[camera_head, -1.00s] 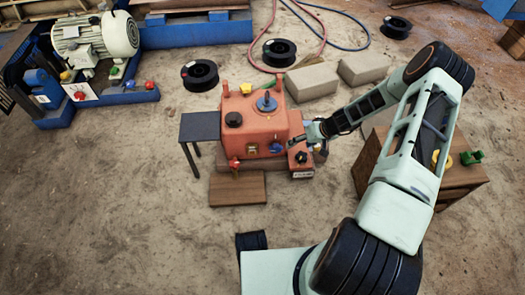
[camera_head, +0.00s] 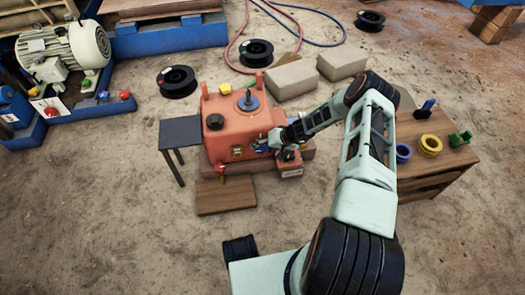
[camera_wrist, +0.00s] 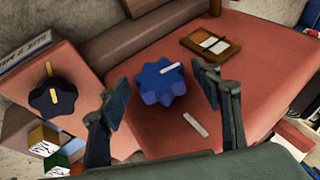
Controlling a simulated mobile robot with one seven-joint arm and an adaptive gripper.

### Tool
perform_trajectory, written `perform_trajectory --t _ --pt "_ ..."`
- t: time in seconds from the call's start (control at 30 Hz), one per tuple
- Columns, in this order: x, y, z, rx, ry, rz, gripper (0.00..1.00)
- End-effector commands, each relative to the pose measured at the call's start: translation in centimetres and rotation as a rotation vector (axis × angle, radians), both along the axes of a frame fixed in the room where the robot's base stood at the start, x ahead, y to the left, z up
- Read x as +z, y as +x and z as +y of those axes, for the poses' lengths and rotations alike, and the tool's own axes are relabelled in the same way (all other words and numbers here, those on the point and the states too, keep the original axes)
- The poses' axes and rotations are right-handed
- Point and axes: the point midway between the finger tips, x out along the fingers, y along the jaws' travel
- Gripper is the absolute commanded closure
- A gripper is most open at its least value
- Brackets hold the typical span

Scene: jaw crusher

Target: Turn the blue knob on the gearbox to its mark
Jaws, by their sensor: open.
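The orange-red gearbox (camera_head: 228,133) stands on the ground in the middle of the head view. Its lobed blue knob (camera_wrist: 160,83) is in the middle of the wrist view. A white pointer line on the knob points to the right and slightly up. A separate white mark (camera_wrist: 196,124) lies on the gearbox face, to the lower right of the knob, and the pointer is not in line with it. My gripper (camera_wrist: 161,77) is open, with one finger on each side of the knob and visible gaps between. In the head view my gripper (camera_head: 274,139) partly hides the knob.
A black knob with a yellow pointer (camera_wrist: 53,92) sits left of the blue knob in the wrist view. A framed plate (camera_wrist: 211,44) is at upper right. In the head view, a dark side table (camera_head: 180,132) stands left and a wooden table (camera_head: 440,165) right.

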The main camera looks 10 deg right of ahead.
Motion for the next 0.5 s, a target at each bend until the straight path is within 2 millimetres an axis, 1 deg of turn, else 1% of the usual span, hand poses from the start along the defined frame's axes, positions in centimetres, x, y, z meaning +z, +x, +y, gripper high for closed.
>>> perform_trajectory --t 0.03,0.1,0.37,0.5 --pt "-0.41 0.1 0.15 0.001 0.0 0.0 0.41" --pt "-0.57 0.19 0.28 0.001 0.0 0.0 0.41" --pt "-0.54 0.24 0.33 0.002 0.001 0.0 0.41" --pt "-0.53 0.23 0.32 0.002 0.001 0.0 0.56"
